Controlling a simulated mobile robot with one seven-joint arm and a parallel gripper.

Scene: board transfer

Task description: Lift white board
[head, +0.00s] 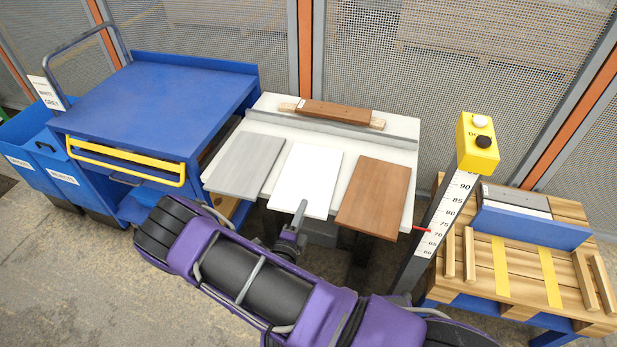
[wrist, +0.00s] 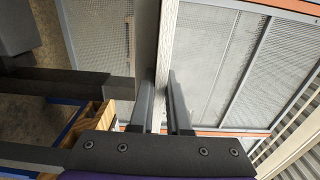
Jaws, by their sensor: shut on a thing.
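The white board (head: 306,183) lies flat on the white table (head: 408,158), between a grey board (head: 245,166) on its left and a brown board (head: 374,196) on its right. My gripper (head: 297,220) is at the front edge of the white board, with one finger showing above it. In the wrist view my gripper (wrist: 159,105) has its two fingers on either side of the white board's edge (wrist: 166,50), shut on it. The lower finger is hidden in the head view.
A wooden block (head: 337,112) lies behind a grey rail at the table's back. A blue cart (head: 160,95) stands left. A measuring post (head: 446,205) with a yellow button box (head: 478,145) stands right, beside a pallet table (head: 520,275). Mesh fencing closes off the back.

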